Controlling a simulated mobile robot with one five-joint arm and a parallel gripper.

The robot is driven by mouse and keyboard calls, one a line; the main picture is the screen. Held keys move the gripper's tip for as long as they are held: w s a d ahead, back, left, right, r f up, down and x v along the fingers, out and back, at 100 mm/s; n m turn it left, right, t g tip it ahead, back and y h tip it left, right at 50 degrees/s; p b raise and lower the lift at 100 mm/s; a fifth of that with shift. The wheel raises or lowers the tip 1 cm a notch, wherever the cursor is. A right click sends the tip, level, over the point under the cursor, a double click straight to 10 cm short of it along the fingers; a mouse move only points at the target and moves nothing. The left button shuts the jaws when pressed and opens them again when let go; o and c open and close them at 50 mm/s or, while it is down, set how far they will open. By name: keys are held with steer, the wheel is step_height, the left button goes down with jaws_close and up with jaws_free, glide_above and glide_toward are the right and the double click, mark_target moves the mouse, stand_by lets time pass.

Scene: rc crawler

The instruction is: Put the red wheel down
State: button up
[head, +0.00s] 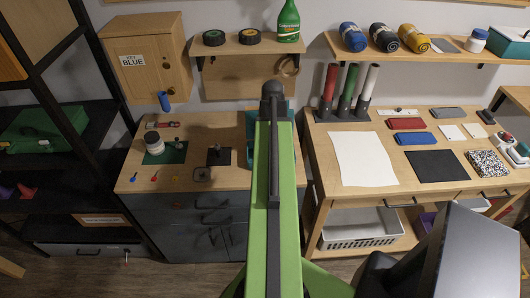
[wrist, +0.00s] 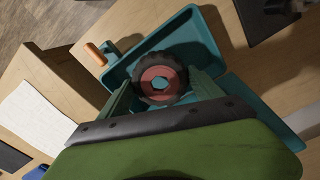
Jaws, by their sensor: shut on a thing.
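The red wheel (wrist: 161,84), a black tyre with a red hub and a teal centre, shows in the wrist view. My gripper (wrist: 163,92) is shut on it, with a finger at either side. Behind the wheel is an open teal tray or box (wrist: 190,44) on the wooden worktop; whether the wheel touches its floor I cannot tell. In the head view, parts of the teal box (head: 251,125) show beside my green arm, which hides the wheel and the gripper's fingers.
Two wheels, one green-hubbed (head: 214,38) and one yellow-hubbed (head: 250,37), sit on the wall shelf beside a green bottle (head: 289,22). Small tools lie on the left worktop (head: 135,165). The right table (head: 312,150) holds tubes, paper and boxes. An orange-handled item (wrist: 96,54) lies by the teal box.

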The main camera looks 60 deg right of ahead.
step_height(320, 180, down, 4)
steer(key=b, duration=0.4)
steer(key=shift+f, duration=0.2)
steer(key=shift+w+a+r, duration=0.1)
steer(key=shift+w+r, duration=0.05)
steer(key=shift+r, duration=0.1)
steer(key=shift+f, duration=0.15)
steer(key=o, duration=1.4)
step_height(320, 180, up, 12)
steer(key=p, duration=1.2)
steer(key=shift+r+p, duration=0.2)
steer(key=shift+p, duration=0.1)
